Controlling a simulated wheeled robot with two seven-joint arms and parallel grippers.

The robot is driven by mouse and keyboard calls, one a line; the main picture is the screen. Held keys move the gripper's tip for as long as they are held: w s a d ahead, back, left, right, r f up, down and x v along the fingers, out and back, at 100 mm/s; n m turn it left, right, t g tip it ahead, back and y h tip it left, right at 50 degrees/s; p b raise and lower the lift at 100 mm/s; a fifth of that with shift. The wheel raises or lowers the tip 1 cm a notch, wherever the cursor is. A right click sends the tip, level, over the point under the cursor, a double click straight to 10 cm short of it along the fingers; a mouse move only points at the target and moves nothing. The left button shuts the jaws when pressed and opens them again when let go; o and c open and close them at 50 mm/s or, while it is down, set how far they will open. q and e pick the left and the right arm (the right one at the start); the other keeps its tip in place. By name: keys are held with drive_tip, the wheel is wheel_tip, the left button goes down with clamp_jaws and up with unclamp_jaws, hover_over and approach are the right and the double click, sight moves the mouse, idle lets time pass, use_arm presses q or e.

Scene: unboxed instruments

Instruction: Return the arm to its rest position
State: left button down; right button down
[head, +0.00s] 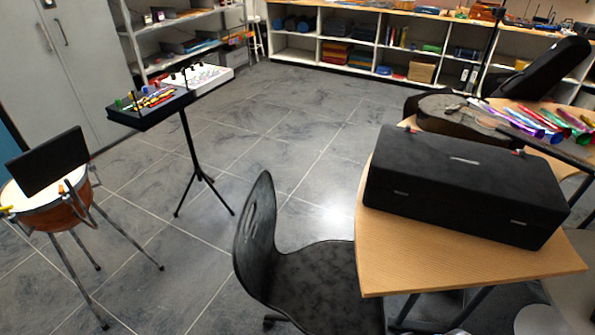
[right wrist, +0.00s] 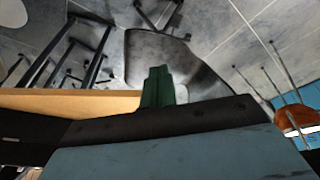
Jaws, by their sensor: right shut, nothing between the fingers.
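My right gripper (right wrist: 158,75) shows in the right wrist view as dark green fingers pressed together, with nothing between them. In that view it points toward the black chair (right wrist: 172,62) and the tiled floor, with the wooden table edge (right wrist: 60,102) to the left. I cannot tell how far it is from the chair or table. Neither of my arms shows in the head view, and my left gripper is not in view.
In the head view a long black case (head: 465,185) lies closed on the wooden table (head: 400,255). The black chair (head: 300,280) stands at its left. A music stand (head: 190,150) and a drum (head: 48,207) stand further left. Open floor lies between.

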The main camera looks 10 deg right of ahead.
drive_tip(key=s+f+g, duration=0.1)
drive_tip(key=s+f, duration=0.1)
drive_tip(key=f, duration=1)
drive_tip(key=s+f, duration=0.2)
drive_tip(key=f, duration=1.1)
drive_tip(key=s+d+f+g, duration=0.1)
drive_tip(key=s+d+f, duration=0.2)
drive_tip(key=s+f, duration=0.8)
drive_tip(key=s, duration=0.4)
drive_tip(key=shift+f, duration=0.25)
